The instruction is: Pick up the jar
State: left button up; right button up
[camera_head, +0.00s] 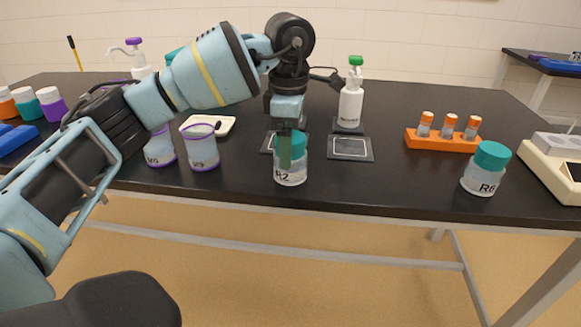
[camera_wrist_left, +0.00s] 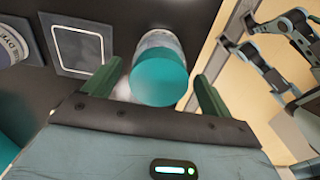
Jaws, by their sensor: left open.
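The jar labelled R2 (camera_head: 290,177), clear with a teal lid, stands upright near the front edge of the black bench. My left gripper (camera_head: 286,150) is above and around its lid, pointing down. In the left wrist view the jar's teal lid (camera_wrist_left: 158,80) lies between the two green fingers of my left gripper (camera_wrist_left: 155,88), with a gap on each side. The gripper is open and holds nothing. A second teal-lidded jar labelled R6 (camera_head: 478,182) stands farther right, near the front edge. My right gripper cannot be made out in either view.
Two purple-rimmed beakers (camera_head: 203,148) stand left of R2. Behind it are dark square pads (camera_head: 350,148) and a white bottle with a green top (camera_head: 351,105). An orange rack (camera_head: 442,141) holds several tubes. The bench is clear between R2 and R6.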

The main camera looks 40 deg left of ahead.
pick_arm(q)
notch_tip(320, 180, down, 4)
jog(key=shift+f, duration=0.2)
jog(key=shift+c, duration=1.1)
jog(key=shift+w, duration=0.1)
jog(key=c, duration=0.9)
jog(key=shift+r, duration=0.15)
